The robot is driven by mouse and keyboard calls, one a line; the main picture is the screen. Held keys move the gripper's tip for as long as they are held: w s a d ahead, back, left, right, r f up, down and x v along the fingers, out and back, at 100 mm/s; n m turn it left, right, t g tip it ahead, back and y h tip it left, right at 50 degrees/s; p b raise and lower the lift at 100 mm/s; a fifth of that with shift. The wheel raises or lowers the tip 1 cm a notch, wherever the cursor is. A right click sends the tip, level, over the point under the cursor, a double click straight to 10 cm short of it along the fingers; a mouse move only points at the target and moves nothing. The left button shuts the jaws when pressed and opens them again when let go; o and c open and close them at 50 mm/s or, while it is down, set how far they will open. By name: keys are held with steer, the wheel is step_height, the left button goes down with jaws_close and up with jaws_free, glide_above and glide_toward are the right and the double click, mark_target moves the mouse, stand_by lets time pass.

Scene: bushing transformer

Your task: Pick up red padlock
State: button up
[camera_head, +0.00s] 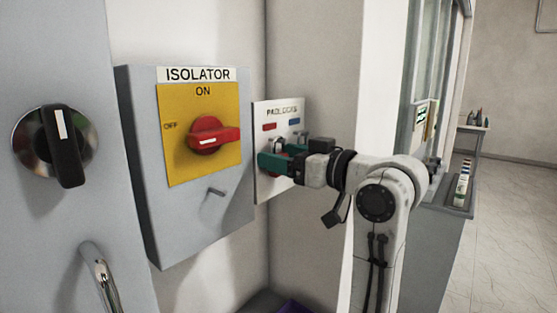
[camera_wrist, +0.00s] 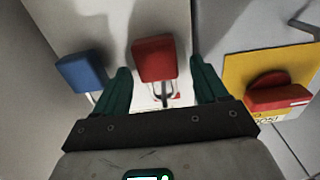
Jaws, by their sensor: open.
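The red padlock (camera_wrist: 155,58) shows in the wrist view, with its metal shackle towards my gripper's base. My gripper (camera_wrist: 162,82) is open, with one green finger on each side of the padlock and a visible gap on both sides. In the head view my gripper (camera_head: 268,161) is at the white padlock board (camera_head: 282,112), in front of its lower part. There the gripper mostly hides the padlocks. I cannot tell whether a finger touches the board.
A blue padlock (camera_wrist: 82,72) hangs just left of the left finger in the wrist view. The isolator box (camera_head: 158,222), with its red knob (camera_head: 214,137) on a yellow plate, stands left of the board. A window frame (camera_head: 420,60) and shelf are to the right.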

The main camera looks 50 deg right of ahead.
steer(key=c, duration=1.2)
steer(key=shift+r, duration=0.15)
